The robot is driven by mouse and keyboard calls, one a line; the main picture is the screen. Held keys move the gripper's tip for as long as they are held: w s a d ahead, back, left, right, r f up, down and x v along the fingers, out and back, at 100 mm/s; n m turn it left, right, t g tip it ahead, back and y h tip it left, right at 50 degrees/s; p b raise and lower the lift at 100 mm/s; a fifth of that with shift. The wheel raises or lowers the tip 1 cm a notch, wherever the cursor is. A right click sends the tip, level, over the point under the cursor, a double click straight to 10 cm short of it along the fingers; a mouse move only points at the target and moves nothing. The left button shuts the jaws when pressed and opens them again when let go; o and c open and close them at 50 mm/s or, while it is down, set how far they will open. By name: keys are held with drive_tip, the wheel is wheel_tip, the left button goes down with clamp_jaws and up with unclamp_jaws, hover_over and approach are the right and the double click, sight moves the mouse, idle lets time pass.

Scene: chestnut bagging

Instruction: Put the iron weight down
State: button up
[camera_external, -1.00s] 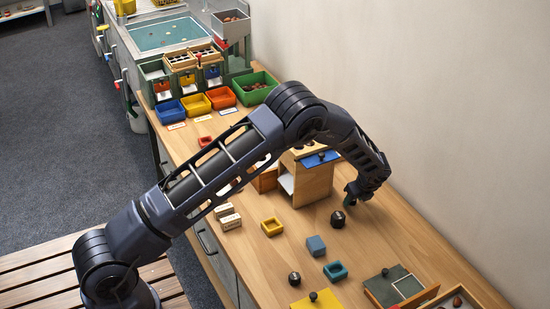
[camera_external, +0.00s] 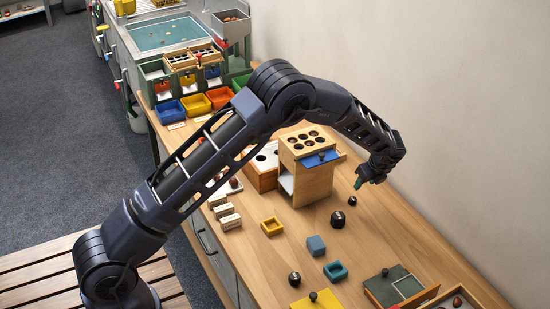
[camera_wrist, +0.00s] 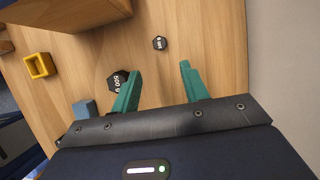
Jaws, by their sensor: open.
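Dark iron weights stand on the wooden table. A larger one (camera_external: 338,219), marked 500 g in the wrist view (camera_wrist: 118,80), stands right of the wooden box with holes. A smaller one (camera_external: 352,200) stands just behind it and also shows in the wrist view (camera_wrist: 159,43). Another dark weight (camera_external: 294,278) stands nearer the front. My gripper (camera_external: 358,184) is above the table, close to the smaller weight. In the wrist view its green fingers (camera_wrist: 160,80) are spread apart with nothing between them.
The wooden box with holes (camera_external: 312,180) stands left of my gripper. A yellow tray (camera_external: 271,227), a blue block (camera_external: 316,246) and a teal tray (camera_external: 336,271) lie toward the front. The wall (camera_external: 450,120) is close on the right. Bare tabletop surrounds the weights.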

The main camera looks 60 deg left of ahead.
drive_tip(key=s+d+r+n+t+h, duration=0.1)
drive_tip(key=s+d+r+n, duration=0.15)
drive_tip(key=s+r, duration=0.7)
drive_tip(key=s+d+r+n, duration=0.2)
drive_tip(key=s+r+n, duration=0.3)
drive_tip(key=r, duration=0.7)
drive_tip(key=s+d+r+n+t+h, duration=0.1)
drive_tip(key=s+d+r+n, duration=0.1)
drive_tip(key=s+r, duration=0.8)
drive_tip(key=s+d+r+n+t+h, duration=0.15)
drive_tip(key=s+r, duration=0.25)
drive_tip(key=s, duration=0.5)
drive_tip(key=s+d+r+n, duration=0.2)
drive_tip(key=s+r, duration=0.1)
drive_tip(key=s, duration=0.5)
drive_tip(key=s+d+f+n, duration=0.1)
drive_tip(key=s+n, duration=0.1)
drive_tip(key=s, duration=0.6)
drive_tip(key=s+d+f+n+t, duration=0.1)
drive_tip(key=s+d+n, duration=0.1)
drive_tip(key=s, duration=0.7)
drive_tip(key=shift+s+d+f+n+h, duration=0.2)
drive_tip(key=shift+s+d+n+h, duration=0.1)
drive_tip(key=shift+n+h, duration=0.2)
drive_tip(key=shift+o, duration=1)
drive_tip(key=shift+a, duration=0.1)
